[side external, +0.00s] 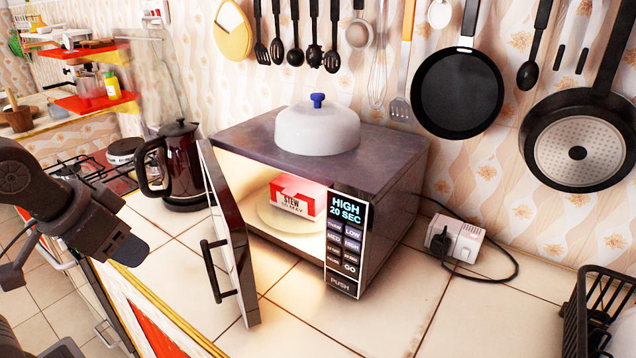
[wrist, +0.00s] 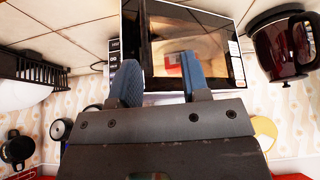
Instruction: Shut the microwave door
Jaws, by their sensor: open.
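The microwave (side external: 400,205) stands on the tiled counter with its door (side external: 232,235) swung open toward the front left. The door has a dark vertical handle (side external: 217,272) on its outer face. Inside, a red and white stew box (side external: 297,198) sits on a pale plate (side external: 262,216) under a warm light. My gripper (side external: 72,263) is open and empty at the left edge, in front of the counter and apart from the door. In the wrist view, its two blue-grey fingers (wrist: 158,76) point toward the dark door (wrist: 207,22), and nothing shows between them.
A dark kettle (side external: 180,165) stands just left of the door, near the stove (side external: 90,170). A grey lid (side external: 318,130) rests on the microwave. A white plug box (side external: 455,240) and dish rack (side external: 595,310) are right. The counter in front is clear.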

